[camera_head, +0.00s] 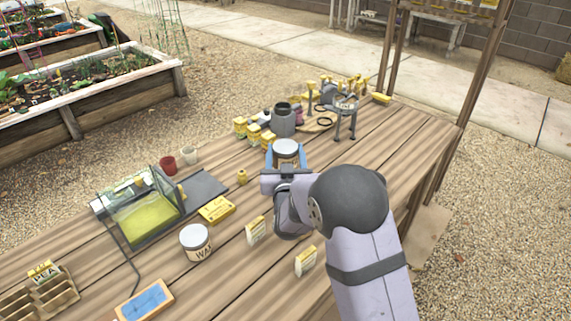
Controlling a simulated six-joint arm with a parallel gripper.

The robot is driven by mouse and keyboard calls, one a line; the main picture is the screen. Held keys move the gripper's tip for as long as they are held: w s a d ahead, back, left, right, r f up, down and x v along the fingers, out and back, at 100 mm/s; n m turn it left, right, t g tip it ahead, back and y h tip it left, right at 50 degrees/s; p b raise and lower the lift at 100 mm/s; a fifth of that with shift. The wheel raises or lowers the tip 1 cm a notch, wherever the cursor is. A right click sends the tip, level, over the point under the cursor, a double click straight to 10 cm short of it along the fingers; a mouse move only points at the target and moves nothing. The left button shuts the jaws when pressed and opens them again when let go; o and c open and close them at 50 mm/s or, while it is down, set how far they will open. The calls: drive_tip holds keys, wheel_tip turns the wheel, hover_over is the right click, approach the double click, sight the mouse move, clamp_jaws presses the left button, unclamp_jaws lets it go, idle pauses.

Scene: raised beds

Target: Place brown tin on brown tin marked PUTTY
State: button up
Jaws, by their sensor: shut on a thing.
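A tin with a pale grey-white lid (286,147) is just beyond my gripper (285,165), near the middle of the table. My gripper is shut on this tin; its wrist and arm hide the tin's near side. Any marking on it cannot be read, and I cannot tell whether it is raised or what is under it. Another tin, with a pale lid and a brown label that seems to read WAX (196,241), stands upright at the front, apart from my gripper. I cannot make out a tin marked PUTTY.
A glass-sided case (150,208) stands at left, near small red (168,165) and white (189,155) pots. Yellow packets (256,230) stand near my arm. A grey can (283,122) and a metal stand (345,115) are behind. Far-right planks are mostly clear.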

sight(286, 160)
drive_tip(key=shift+f, duration=1.95)
drive_tip(key=shift+f, duration=0.2)
drive_tip(key=o, duration=1.3)
drive_tip(key=shift+s+r, duration=0.1)
drive_tip(key=s+r, duration=0.2)
drive_tip(key=s+r+b, duration=0.1)
drive_tip(key=s+r, duration=0.2)
drive_tip(key=shift+r, duration=0.25)
drive_tip(key=shift+w+r, duration=0.1)
drive_tip(key=shift+r, duration=0.7)
